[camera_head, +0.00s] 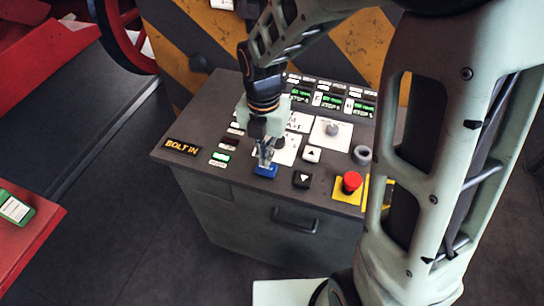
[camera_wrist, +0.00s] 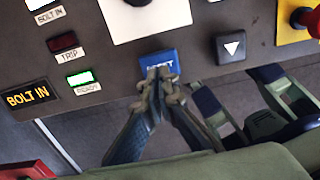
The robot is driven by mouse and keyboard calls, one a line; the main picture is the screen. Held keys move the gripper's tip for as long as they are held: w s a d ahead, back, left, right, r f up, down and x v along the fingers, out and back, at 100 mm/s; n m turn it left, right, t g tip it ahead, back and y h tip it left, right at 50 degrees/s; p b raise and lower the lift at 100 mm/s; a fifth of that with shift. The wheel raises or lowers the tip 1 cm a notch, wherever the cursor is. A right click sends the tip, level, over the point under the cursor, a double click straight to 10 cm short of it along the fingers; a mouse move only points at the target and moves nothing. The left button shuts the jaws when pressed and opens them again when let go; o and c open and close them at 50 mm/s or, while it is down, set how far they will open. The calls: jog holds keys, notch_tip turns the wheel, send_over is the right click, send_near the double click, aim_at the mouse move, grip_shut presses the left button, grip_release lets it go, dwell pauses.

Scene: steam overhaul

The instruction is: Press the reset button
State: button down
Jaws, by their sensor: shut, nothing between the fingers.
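The reset button (camera_wrist: 158,60) is a blue square key on the dark console top, with white lettering partly covered by my fingertips in the wrist view. In the head view the blue button (camera_head: 266,170) shows just below my gripper (camera_head: 265,160). My gripper is shut and empty, pointing down at the button. In the wrist view its closed fingertips (camera_wrist: 158,82) overlap the button's lower edge. I cannot tell for sure whether they touch it.
The console (camera_head: 235,192) carries a red mushroom button (camera_head: 351,182) on yellow, up and down arrow keys (camera_head: 302,180), a grey knob (camera_head: 332,129) and a lit green READY lamp (camera_wrist: 80,78). A yellow-and-black striped panel (camera_head: 215,40) stands behind. A red surface (camera_head: 25,240) lies at left.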

aim_at(265, 168)
notch_tip(265, 168, up, 10)
jog(key=shift+r, duration=0.2)
jog(key=shift+w, duration=0.15)
dwell(0.5)
